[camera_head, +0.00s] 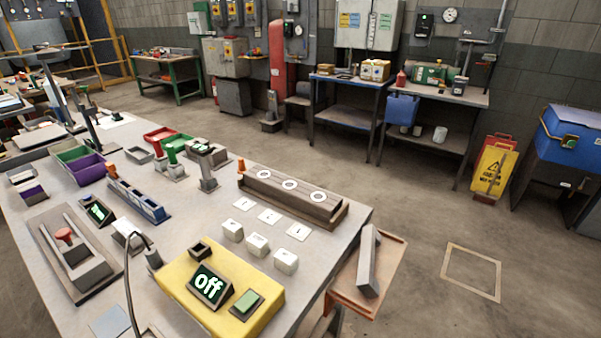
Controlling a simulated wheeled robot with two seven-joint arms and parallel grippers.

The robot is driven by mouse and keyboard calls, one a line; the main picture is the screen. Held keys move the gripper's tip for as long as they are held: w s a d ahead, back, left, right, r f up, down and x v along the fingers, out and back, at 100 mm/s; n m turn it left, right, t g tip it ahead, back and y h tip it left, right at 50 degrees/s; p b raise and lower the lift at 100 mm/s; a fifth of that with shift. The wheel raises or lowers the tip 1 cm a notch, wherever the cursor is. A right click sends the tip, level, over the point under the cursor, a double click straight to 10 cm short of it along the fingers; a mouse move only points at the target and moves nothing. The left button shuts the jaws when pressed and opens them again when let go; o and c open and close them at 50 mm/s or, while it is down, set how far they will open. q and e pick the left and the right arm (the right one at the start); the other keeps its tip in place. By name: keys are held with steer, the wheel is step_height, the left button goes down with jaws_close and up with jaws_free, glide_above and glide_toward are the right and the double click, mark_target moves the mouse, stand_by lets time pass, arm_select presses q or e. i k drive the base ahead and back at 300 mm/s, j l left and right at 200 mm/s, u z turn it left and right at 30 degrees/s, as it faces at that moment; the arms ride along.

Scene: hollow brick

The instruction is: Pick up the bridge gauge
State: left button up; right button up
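No part is labelled as the bridge gauge, and I cannot tell for certain which object it is. A long grey bar-like piece (367,262) lies on a small orange-brown side shelf (393,254) at the table's right edge. A grey fixture (82,258) with rails and a red knob (64,235) lies at the table's left front. A brown block (270,202) with three white rings on top stands near the far right edge. Neither of my grippers shows in the head view.
The grey table (190,225) also holds a yellow box (180,283) with an "off" display, white cubes (257,245), flat white cards (269,216), a blue rack (137,200) and coloured bins (88,169). A dark cable arches over the front.

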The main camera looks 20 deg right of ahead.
mark_target(367, 284)
steer(key=i+l+u, duration=0.25)
steer(key=l, duration=0.2)
steer(key=l+u, duration=0.25)
steer(key=l, duration=0.25)
steer(key=l+u, duration=0.25)
steer(key=l, duration=0.25)
steer(key=l+u, duration=0.25)
steer(key=l, duration=0.25)
steer(key=l+u, duration=0.25)
steer(key=l, duration=0.25)
steer(key=k+l+u, duration=0.1)
steer(key=l+u, duration=0.15)
steer(key=l, duration=0.25)
steer(key=k+l+u, duration=0.25)
steer(key=l, duration=0.25)
steer(key=l+u, duration=0.25)
steer(key=l, duration=0.25)
steer(key=k+j, duration=0.05)
